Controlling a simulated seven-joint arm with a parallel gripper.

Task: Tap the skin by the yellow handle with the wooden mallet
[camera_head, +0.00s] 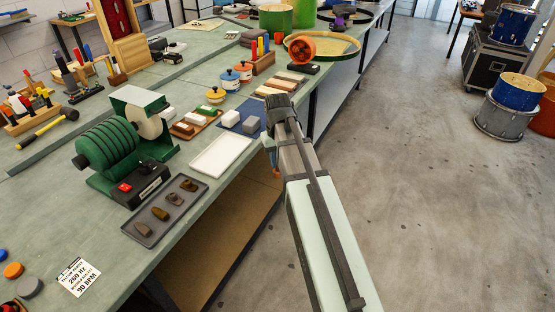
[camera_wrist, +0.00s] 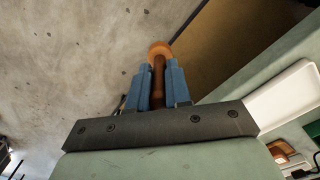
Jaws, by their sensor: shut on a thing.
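My gripper (camera_wrist: 158,85) has blue fingers closed on the brown shaft of the wooden mallet (camera_wrist: 159,68), whose rounded orange-brown end shows beyond the fingertips in the wrist view. In the head view my arm hides most of the gripper; a small brown piece of the mallet (camera_head: 276,171) shows beside the bench edge. A yellow-handled hammer (camera_head: 47,130) with a dark head lies at the left of the bench. A wide pale round skin with a yellow-green rim (camera_head: 342,47) lies at the far end. Which skin the yellow handle marks I cannot tell.
A green drum machine (camera_head: 108,145) stands on the bench near a grey tray of stones (camera_head: 165,210). An empty white tray (camera_head: 220,154) lies near the edge. Small lidded pots (camera_head: 229,80) and wood blocks stand farther back.

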